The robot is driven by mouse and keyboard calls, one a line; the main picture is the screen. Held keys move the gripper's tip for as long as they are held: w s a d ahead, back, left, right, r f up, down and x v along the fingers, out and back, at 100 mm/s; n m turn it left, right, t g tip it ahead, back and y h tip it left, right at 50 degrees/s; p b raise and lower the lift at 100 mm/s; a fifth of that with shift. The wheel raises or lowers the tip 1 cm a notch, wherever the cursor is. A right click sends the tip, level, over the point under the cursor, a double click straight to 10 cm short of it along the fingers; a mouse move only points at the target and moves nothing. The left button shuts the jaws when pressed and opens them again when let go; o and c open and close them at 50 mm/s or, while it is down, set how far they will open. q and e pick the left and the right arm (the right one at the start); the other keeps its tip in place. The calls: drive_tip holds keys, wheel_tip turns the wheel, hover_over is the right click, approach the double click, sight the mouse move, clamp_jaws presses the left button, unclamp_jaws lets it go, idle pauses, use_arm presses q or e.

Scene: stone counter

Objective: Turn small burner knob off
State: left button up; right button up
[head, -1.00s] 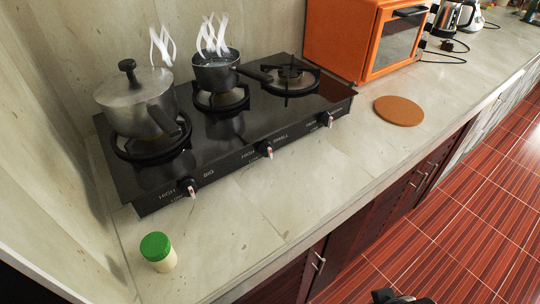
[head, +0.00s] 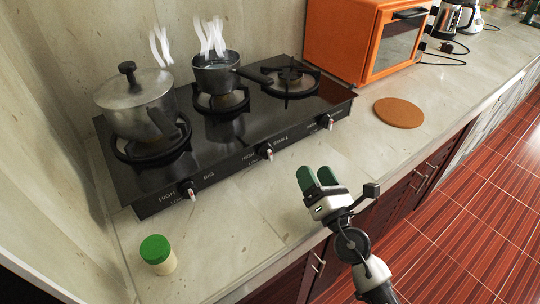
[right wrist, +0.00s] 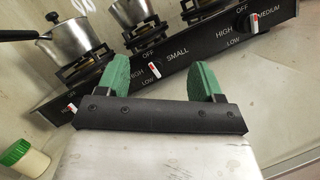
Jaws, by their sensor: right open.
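The small burner knob (head: 266,151) is the middle knob on the front of the black stove (head: 225,158), beside the label SMALL. It has a white and red pointer and also shows in the right wrist view (right wrist: 154,70), between and beyond my fingers. A small saucepan (head: 214,76) steams on the middle burner. My right gripper (head: 316,176) is open and empty, with green fingers, over the counter's front part. It is right of and nearer than the small knob, apart from it. It also shows in the right wrist view (right wrist: 160,78). My left gripper is out of view.
The big knob (head: 188,190) and medium knob (head: 326,122) flank the small one. A lidded pot (head: 135,105) stands on the left burner. A green-capped jar (head: 157,254), cork mat (head: 398,112) and orange microwave (head: 345,45) stand around. Counter before the knobs is clear.

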sight(271, 157)
drive_tip(key=a+f+n+g, duration=0.1)
drive_tip(key=n, duration=0.1)
drive_tip(key=w+a+f+n+g+y, duration=0.1)
drive_tip(key=n+g, duration=0.1)
drive_tip(key=n, duration=0.1)
drive_tip(key=w+a+f+n+g+y, duration=0.1)
drive_tip(key=f+n, duration=0.1)
drive_tip(key=n, duration=0.1)
drive_tip(key=shift+a, duration=0.3)
drive_tip(key=shift+w+a+f+n+g, duration=0.3)
drive_tip(key=shift+n+g, duration=0.1)
drive_tip(key=shift+n, duration=0.1)
drive_tip(key=x, duration=1)
drive_tip(key=shift+a+r+b, duration=0.15)
drive_tip(key=shift+b, duration=0.15)
